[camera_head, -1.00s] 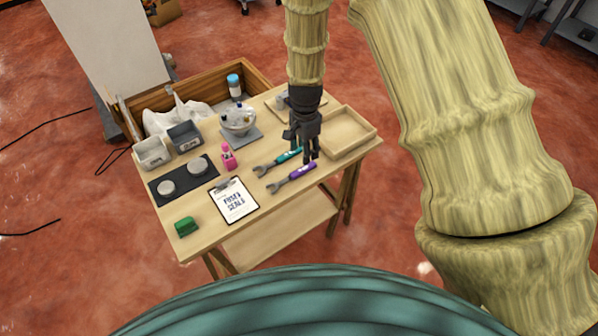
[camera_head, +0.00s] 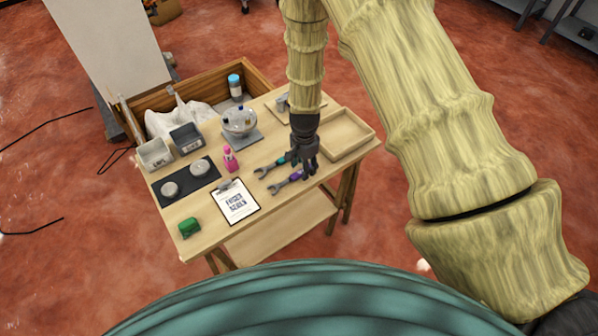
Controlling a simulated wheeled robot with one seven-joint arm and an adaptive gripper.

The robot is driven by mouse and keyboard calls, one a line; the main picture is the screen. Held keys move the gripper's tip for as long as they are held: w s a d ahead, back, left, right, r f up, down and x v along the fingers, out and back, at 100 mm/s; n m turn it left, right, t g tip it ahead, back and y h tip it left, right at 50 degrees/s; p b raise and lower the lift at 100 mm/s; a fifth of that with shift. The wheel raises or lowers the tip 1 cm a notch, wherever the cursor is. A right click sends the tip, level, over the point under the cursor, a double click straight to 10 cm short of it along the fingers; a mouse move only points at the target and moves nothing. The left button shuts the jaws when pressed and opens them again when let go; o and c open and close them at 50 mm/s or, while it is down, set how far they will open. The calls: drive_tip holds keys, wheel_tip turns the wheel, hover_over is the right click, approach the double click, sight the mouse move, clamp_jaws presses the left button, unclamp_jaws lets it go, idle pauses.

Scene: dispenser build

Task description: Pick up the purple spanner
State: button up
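The purple spanner (camera_head: 280,186) lies near the table's front edge, its grey open jaw pointing left. The right part of its purple handle is hidden behind my gripper (camera_head: 304,174). My gripper points down with its fingertips at that handle. I cannot tell whether the fingers touch it, or whether they are open or shut. The spanner appears to lie on the table.
A teal spanner (camera_head: 267,167) lies just behind the purple one, partly hidden by my gripper. An empty wooden tray (camera_head: 368,143) is close on the right. A clipboard (camera_head: 234,201) and a pink bottle (camera_head: 231,159) are to the left.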

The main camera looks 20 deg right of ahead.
drive_tip(key=shift+f, duration=0.7)
drive_tip(key=shift+c, duration=0.4)
clamp_jaws()
